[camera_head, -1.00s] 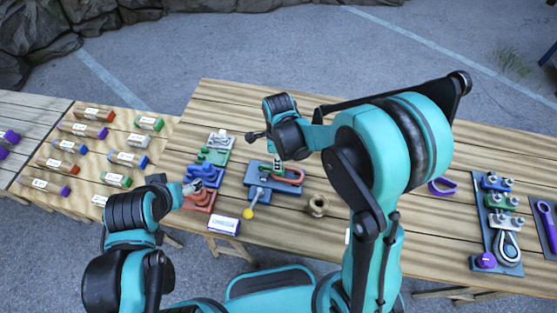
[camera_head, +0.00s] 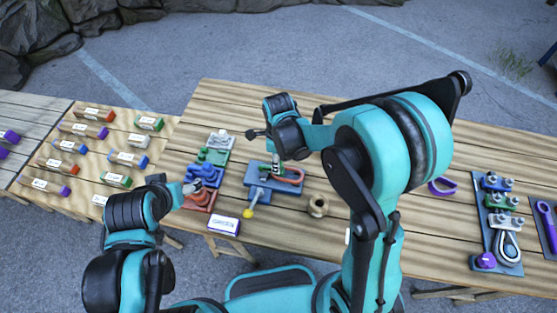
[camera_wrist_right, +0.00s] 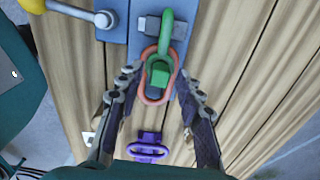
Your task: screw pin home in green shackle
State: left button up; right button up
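The green shackle (camera_wrist_right: 166,40) shows in the right wrist view against the grey-blue fixture (camera_wrist_right: 190,12). An orange-red oval link (camera_wrist_right: 147,92) hangs around its lower part, with a green block-like piece (camera_wrist_right: 161,74), perhaps the pin's head, inside the link's outline. My right gripper (camera_wrist_right: 157,76) is open, its fingers on either side of the link with gaps. In the head view my right gripper (camera_head: 277,168) is over the blue fixture (camera_head: 259,195) and hides most of the shackle; the orange link (camera_head: 297,175) shows beside it. My left gripper (camera_head: 187,189) is beside the red block; its fingers are too small to judge.
Red (camera_head: 198,200), blue (camera_head: 205,172) and green (camera_head: 216,156) blocks stand left of the fixture. A yellow-ended lever (camera_head: 248,213) and a labelled box (camera_head: 224,225) are at the front. A brass spool (camera_head: 318,206) stands right. A purple part (camera_wrist_right: 148,147) lies below.

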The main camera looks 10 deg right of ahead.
jog(key=shift+r, duration=0.1)
jog(key=shift+r+p, duration=1.6)
jog(key=shift+r, duration=0.6)
